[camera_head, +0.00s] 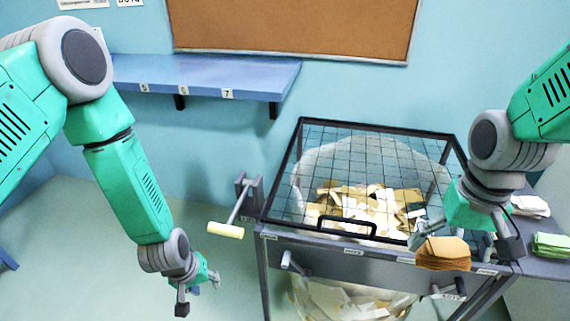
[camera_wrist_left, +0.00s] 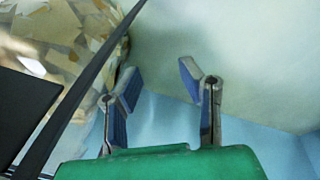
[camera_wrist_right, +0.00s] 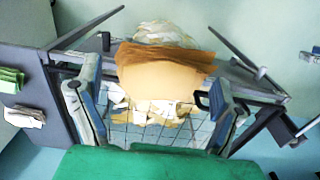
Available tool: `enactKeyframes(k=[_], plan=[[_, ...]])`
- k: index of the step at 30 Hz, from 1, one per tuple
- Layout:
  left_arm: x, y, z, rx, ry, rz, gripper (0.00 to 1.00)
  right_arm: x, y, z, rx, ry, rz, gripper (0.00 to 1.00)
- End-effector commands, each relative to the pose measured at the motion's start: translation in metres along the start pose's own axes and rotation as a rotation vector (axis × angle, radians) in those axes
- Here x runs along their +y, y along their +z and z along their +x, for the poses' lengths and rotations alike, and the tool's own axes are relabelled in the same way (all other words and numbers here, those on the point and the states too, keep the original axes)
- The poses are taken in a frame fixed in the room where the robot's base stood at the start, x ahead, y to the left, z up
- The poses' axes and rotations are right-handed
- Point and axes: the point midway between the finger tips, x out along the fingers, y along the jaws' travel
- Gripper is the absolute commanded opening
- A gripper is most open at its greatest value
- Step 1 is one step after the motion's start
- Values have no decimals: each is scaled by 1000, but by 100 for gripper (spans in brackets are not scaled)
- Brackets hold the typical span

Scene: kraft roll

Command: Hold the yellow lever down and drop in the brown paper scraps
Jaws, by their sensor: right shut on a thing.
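The yellow lever (camera_head: 225,230), a pale yellow grip on a grey rod, sticks out at the left of the bin (camera_head: 300,252). The bin's black-framed mesh lid (camera_head: 345,150) lies over a clear bag of mixed paper pieces (camera_head: 365,212). My left gripper (camera_head: 198,292) is open and empty, below and left of the lever; its parted fingers show in the left wrist view (camera_wrist_left: 160,88). My right gripper (camera_head: 464,240) is shut on the brown paper scraps (camera_head: 443,254), a stack held above the bin's front right edge. The stack also shows in the right wrist view (camera_wrist_right: 165,72).
White papers (camera_head: 530,205) and green papers (camera_head: 552,244) lie on a side surface at the right. A black handle (camera_head: 347,224) is at the lid's front edge. A blue numbered shelf (camera_head: 215,76) runs along the back wall. Floor is clear left of the bin.

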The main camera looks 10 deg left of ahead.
Motion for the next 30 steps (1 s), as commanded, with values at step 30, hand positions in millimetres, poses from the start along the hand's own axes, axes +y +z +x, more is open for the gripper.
enactKeyframes(k=[30], plan=[[215,-123,-229,-170,15,282,34,1,1,0,1,-2,0,59]])
